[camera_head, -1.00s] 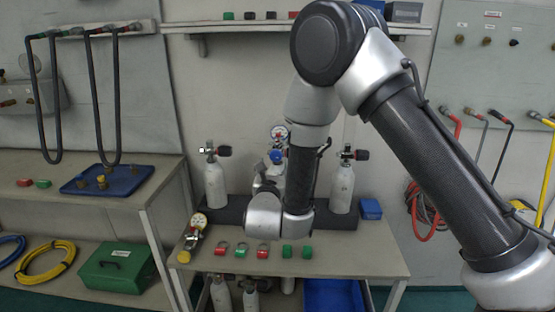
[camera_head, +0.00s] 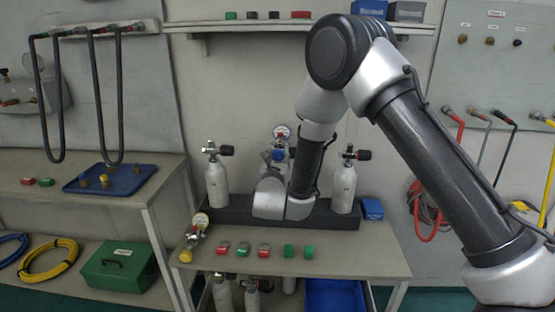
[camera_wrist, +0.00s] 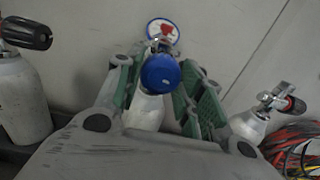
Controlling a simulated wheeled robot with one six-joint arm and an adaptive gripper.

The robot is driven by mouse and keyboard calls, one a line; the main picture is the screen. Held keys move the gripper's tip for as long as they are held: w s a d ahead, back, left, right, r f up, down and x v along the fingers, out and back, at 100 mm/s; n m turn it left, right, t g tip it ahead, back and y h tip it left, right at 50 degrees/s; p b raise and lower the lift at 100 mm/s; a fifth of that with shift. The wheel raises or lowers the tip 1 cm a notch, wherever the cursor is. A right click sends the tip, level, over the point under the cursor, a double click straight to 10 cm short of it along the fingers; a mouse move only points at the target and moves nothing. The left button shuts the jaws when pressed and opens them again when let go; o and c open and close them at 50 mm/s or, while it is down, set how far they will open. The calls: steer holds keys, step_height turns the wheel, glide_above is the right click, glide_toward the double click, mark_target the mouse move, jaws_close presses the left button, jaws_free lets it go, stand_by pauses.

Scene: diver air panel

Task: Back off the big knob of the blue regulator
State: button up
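The blue regulator's big round knob (camera_wrist: 160,73) faces my wrist camera, in front of the middle white cylinder (camera_wrist: 145,112). A round gauge with a red mark (camera_wrist: 163,31) sits just behind and above it. In the head view the blue knob (camera_head: 279,154) and gauge (camera_head: 282,132) show above my wrist. My gripper (camera_wrist: 160,88) is open, with a green-padded finger on each side of the knob. A gap shows between the knob and each pad; I cannot tell the depth of the fingertips relative to it. My arm hides most of the middle cylinder in the head view.
White cylinders with black-handled valves stand left (camera_head: 217,185) and right (camera_head: 343,188) in a dark rack (camera_head: 238,211). A gauge assembly (camera_head: 196,232) and several red and green caps lie along the bench (camera_head: 350,258) front. A blue box (camera_head: 372,209) sits at right.

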steer(key=shift+n, duration=0.3)
steer(key=n, duration=0.4)
steer(key=shift+n, duration=0.4)
steer(key=n, duration=0.4)
steer(key=shift+n, duration=0.3)
steer(key=n, duration=0.4)
steer(key=shift+d+r, duration=0.1)
steer(key=shift+n, duration=2.4)
steer(key=o, duration=1)
